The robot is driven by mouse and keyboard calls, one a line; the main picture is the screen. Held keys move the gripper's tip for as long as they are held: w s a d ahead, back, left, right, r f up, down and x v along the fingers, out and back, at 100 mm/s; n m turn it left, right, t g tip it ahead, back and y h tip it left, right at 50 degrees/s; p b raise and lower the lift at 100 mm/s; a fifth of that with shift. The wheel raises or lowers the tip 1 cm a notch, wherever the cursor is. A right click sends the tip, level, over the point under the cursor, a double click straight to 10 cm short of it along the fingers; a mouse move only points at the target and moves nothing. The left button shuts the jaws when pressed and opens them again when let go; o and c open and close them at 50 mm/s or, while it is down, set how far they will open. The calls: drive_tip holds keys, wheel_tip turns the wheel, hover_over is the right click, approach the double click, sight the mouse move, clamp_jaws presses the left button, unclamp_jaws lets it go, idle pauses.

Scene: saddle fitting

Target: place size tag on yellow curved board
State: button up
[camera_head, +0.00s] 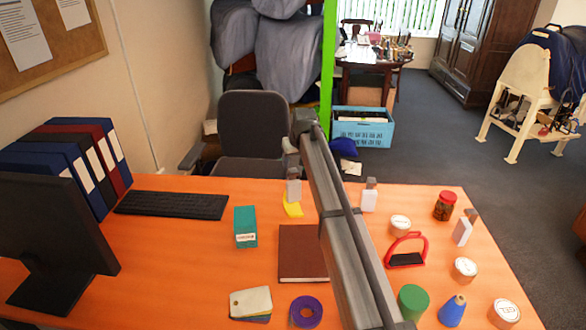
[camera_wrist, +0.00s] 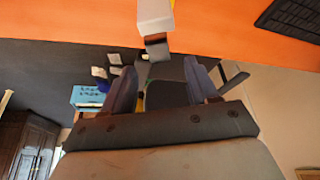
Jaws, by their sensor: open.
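The yellow curved board (camera_head: 292,209) lies on the orange desk, left of my arm. A white tag-like block (camera_head: 293,189) with a grey piece on top stands upright at its far end. I cannot tell whether it rests on the board or just behind it. In the wrist view the white block (camera_wrist: 155,14) shows at the top edge, with a sliver of the yellow board (camera_wrist: 173,3) beside it. My gripper (camera_wrist: 160,70) is open, with nothing between its fingers, apart from the block. In the head view its fingers are not clear.
Similar white blocks with grey tops stand to the right (camera_head: 369,200) and far right (camera_head: 463,232). A teal box (camera_head: 245,227), a brown book (camera_head: 302,254), a red stirrup (camera_head: 407,253), a purple ring (camera_head: 306,311) and round tins share the desk. An office chair (camera_head: 254,125) stands behind.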

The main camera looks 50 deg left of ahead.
drive_tip(key=shift+v, duration=2.25)
